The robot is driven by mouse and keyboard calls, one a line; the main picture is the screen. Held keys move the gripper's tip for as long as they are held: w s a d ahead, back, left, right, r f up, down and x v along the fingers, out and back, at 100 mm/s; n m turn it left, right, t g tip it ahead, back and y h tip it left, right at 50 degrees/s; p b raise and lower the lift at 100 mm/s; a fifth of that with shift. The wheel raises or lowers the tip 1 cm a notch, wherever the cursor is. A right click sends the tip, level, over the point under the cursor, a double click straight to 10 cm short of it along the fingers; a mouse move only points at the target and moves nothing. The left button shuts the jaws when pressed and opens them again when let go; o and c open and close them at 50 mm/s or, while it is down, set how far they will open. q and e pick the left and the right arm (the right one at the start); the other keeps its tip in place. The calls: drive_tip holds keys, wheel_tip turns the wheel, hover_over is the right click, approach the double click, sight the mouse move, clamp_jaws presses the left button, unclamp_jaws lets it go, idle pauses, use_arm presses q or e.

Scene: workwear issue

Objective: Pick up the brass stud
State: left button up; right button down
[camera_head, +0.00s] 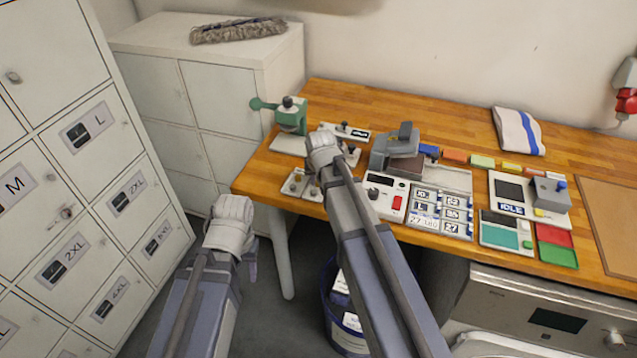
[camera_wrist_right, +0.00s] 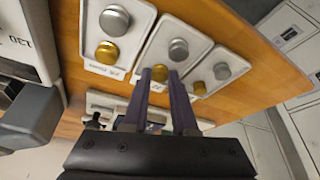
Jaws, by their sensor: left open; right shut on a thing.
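In the right wrist view, my right gripper (camera_wrist_right: 167,80) is shut on a brass stud (camera_wrist_right: 158,73), which shows between its fingertips. That stud is at the middle white tray (camera_wrist_right: 152,56), below a silver stud (camera_wrist_right: 178,49); I cannot tell whether it is lifted. Another brass stud (camera_wrist_right: 107,53) is on the tray to the left, and one more (camera_wrist_right: 200,88) on the tray to the right. In the head view, the right wrist hides the held stud. My left gripper (camera_head: 250,262) is open and empty, left of the table, above the floor.
A green press (camera_head: 291,115) stands at the wooden table's (camera_head: 350,97) left end. A grey device (camera_head: 395,150) and a white control panel (camera_head: 386,196) are close right of my right arm. A blue bin (camera_head: 345,333) stands below. Lockers (camera_head: 75,165) line the left.

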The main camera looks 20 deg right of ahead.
drive_tip(key=shift+r, duration=0.1)
wheel_tip(320, 180, up, 7)
drive_tip(key=p, duration=0.7)
drive_tip(key=shift+r+p, duration=0.2)
drive_tip(key=shift+p, duration=0.1)
drive_tip(key=shift+r, duration=0.1)
drive_tip(key=shift+d, duration=0.1)
